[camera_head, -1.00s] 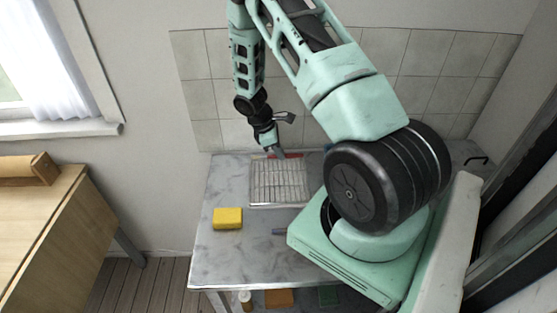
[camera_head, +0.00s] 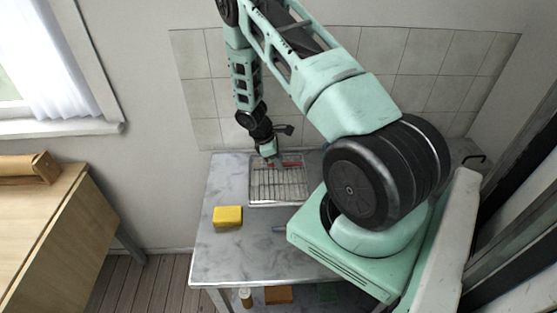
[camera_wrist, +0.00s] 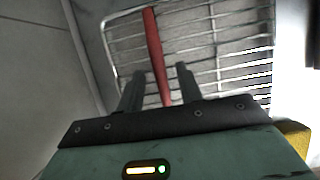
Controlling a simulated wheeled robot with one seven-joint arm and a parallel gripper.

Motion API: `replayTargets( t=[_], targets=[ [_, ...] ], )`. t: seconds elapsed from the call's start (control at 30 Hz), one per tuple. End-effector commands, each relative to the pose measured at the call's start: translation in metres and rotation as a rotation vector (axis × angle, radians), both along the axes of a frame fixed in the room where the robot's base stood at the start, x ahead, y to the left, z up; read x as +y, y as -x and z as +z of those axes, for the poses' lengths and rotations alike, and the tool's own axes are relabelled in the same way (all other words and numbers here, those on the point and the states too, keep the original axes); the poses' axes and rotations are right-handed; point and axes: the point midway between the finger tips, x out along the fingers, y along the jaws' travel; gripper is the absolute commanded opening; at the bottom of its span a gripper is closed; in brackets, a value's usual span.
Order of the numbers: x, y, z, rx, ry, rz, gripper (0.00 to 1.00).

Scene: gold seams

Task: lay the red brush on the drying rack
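The red brush (camera_wrist: 152,45) lies across the wires of the drying rack (camera_wrist: 113,22) in the wrist view. In the head view the brush (camera_head: 292,163) shows as a thin red strip over the back part of the rack (camera_head: 252,190). My gripper (camera_wrist: 158,80) is over the rack, its two fingers apart. The brush's handle runs between the fingers with a visible gap on each side. The handle's near end is hidden by my gripper's body. In the head view my gripper (camera_head: 272,162) points down at the rack's back left, its fingertips small there.
A yellow sponge (camera_head: 228,217) sits on the grey counter (camera_head: 240,250) left of the rack's front. The tiled wall (camera_head: 215,90) stands close behind. The counter's front left is clear.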

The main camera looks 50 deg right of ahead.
Motion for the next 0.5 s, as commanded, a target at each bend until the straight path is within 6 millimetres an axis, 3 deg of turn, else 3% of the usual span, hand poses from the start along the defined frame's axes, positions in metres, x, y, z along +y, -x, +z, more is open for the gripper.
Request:
replayTargets(
  t=[0.3,0.5],
  targets=[
    [0.001,-0.002,0.008,-0.002,0.001,0.000,0.36],
    [0.009,-0.013,0.037,-0.005,0.001,0.000,0.36]
  ],
)
